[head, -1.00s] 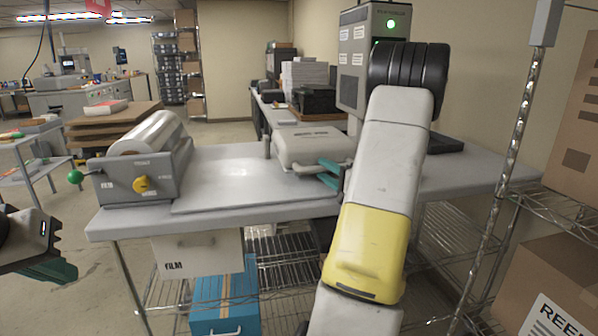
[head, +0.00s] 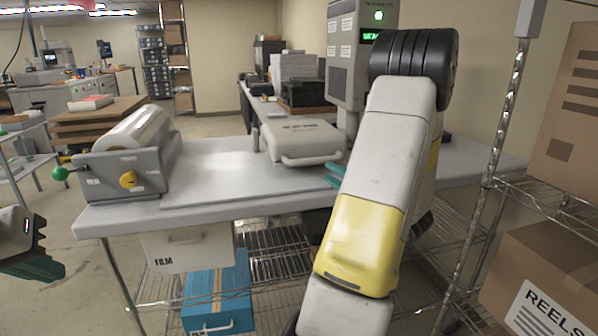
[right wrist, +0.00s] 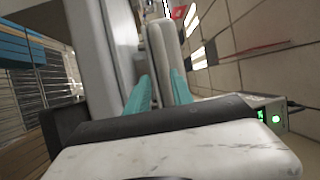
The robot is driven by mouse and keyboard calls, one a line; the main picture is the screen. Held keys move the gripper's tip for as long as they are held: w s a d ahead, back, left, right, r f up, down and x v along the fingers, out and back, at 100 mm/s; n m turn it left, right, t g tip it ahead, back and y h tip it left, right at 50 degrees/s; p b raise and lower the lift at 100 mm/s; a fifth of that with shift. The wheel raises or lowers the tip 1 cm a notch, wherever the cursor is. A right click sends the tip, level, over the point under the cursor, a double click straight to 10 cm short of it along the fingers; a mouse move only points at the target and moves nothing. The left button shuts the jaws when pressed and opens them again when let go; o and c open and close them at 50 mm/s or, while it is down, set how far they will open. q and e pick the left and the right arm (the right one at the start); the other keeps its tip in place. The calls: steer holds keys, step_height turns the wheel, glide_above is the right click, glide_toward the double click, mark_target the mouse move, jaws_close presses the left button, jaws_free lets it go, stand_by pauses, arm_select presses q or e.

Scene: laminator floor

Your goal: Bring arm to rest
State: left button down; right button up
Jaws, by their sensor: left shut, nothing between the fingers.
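My right arm crosses the middle of the head view, and its wrist hides most of the right gripper. My left gripper (head: 35,268) is at the left edge of the head view, shut and empty, clear of the table.
A film roll unit (head: 125,172) with a yellow knob stands on the table's left end. A grey tower (head: 348,60) with a green light stands behind. Wire shelving with cartons (head: 545,275) is close on the right. A film box (head: 188,248) and blue box (head: 218,300) sit below.

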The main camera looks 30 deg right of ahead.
stand_by(0.4)
steer(key=s+a+r+n+g+y, duration=0.2)
steer(key=a+n+g+y, duration=0.25)
steer(key=a, duration=0.85)
steer(key=s+a+r+n+g+y, duration=0.2)
steer(key=a+r+n+g+y, duration=0.25)
steer(key=a, duration=0.95)
steer(key=s+a+f+n+g+h, duration=0.45)
steer(key=s+a+g, duration=0.25)
steer(key=s, duration=0.3)
steer(key=d+r+n+t+h, duration=0.1)
steer(key=s+d+r+n+t+h, duration=0.1)
steer(key=h, duration=0.1)
steer(key=s+d+r+n+t+h, duration=0.1)
steer(key=h, duration=0.1)
steer(key=shift+s+d+r, duration=0.1)
steer(key=shift+d+r, duration=0.05)
steer(key=shift+r, duration=0.1)
steer(key=shift+d, duration=0.1)
